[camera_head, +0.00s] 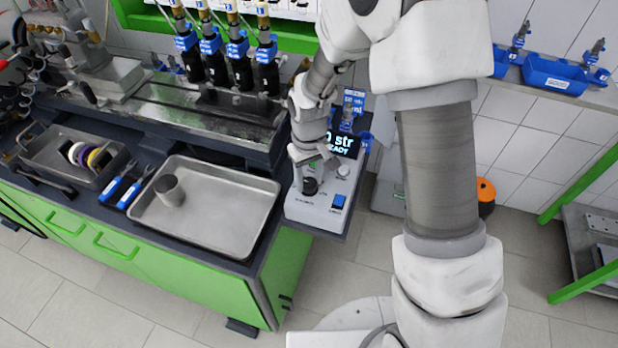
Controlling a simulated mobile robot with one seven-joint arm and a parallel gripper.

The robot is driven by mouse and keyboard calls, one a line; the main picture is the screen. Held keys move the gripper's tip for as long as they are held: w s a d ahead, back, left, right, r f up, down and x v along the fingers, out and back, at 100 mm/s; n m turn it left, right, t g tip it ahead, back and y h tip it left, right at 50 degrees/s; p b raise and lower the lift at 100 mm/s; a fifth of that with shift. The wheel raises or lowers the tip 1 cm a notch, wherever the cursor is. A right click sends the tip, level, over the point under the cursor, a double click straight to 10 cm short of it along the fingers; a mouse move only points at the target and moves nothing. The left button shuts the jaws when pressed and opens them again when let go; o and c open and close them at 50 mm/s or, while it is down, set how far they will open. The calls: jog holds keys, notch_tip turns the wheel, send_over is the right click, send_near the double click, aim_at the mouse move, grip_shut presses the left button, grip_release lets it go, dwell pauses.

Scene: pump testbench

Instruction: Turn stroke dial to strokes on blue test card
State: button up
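The pump tester is a light grey box (318,211) at the bench's right end. A black round dial (310,187) sits on its sloped top at the left. My gripper (314,172) points down just behind and above the dial; I cannot tell whether it touches it. The finger gap is too small to make out.
A blue button (338,201) and a pale round knob (343,170) sit near the dial. A metal tray (217,217) with a grey cup (169,190) lies left. Several blue-collared pumps stand behind. My arm covers the area right of the tester.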

aim_at(309, 182)
jog(key=o, duration=0.4)
notch_tip(309, 182, up, 18)
jog(key=shift+f+p, duration=0.25)
jog(key=shift+p, duration=0.1)
dwell(0.5)
